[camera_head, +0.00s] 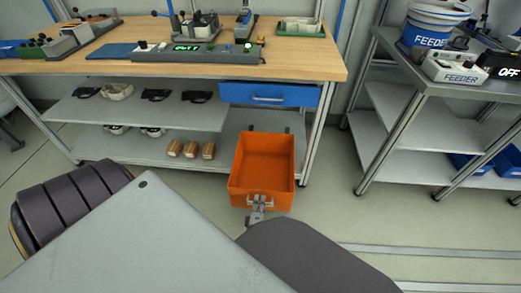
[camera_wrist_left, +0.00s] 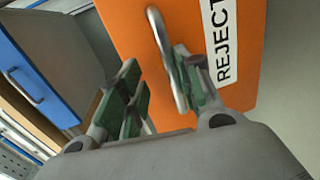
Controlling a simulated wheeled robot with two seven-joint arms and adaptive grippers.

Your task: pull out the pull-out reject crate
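The orange reject crate (camera_head: 262,199) juts out from under the right end of the workbench, and its inside looks empty. In the left wrist view its orange front (camera_wrist_left: 135,25) carries a white REJECT label and a metal bar handle (camera_wrist_left: 163,45). My left gripper (camera_head: 257,205) is at the crate's front handle. In the left wrist view the fingers of the left gripper (camera_wrist_left: 160,88) stand apart, with the handle close beside the right-hand finger and a gap to the other finger. Whether the finger touches the handle I cannot tell. My right gripper is not in view.
A blue drawer (camera_head: 268,95) with a handle is shut above the crate. The wooden workbench (camera_head: 310,62) has shelves (camera_head: 150,147) with small parts to the left. A grey metal rack (camera_head: 400,165) stands at the right. The floor (camera_head: 330,215) between them is clear.

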